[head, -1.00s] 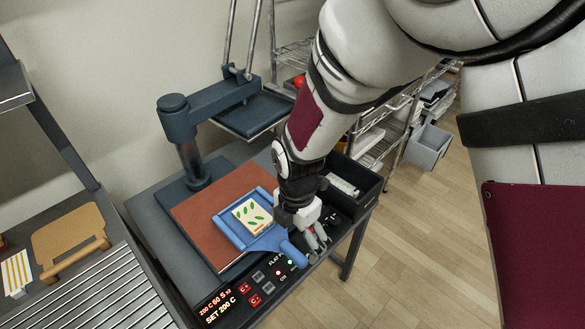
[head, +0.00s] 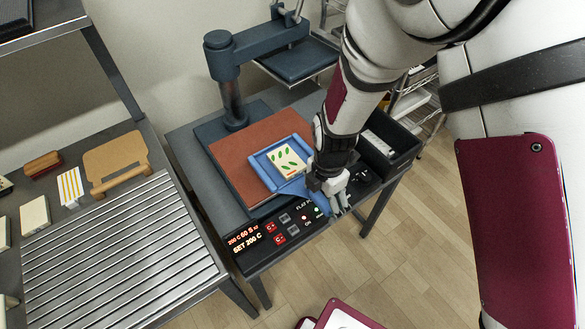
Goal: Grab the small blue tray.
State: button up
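The small blue tray (head: 256,165) lies on the brown platen of the press. A pale block with green leaf marks (head: 288,158) sits in it. The tray's handle points toward the lower right, over the press's front edge. My gripper (head: 341,208) is at the handle's outer end, pointing down, and partly hides it. I cannot tell whether the fingers touch or close on the handle.
The press's upper plate (head: 298,60) is swung back, clear of the tray. A black bin (head: 392,140) stands right of my gripper. A control panel (head: 262,235) lies in front. A slatted rack (head: 120,250) and a wooden board (head: 118,160) are at left.

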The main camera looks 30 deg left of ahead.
jog(key=c, duration=0.9)
jog(key=shift+r, duration=0.2)
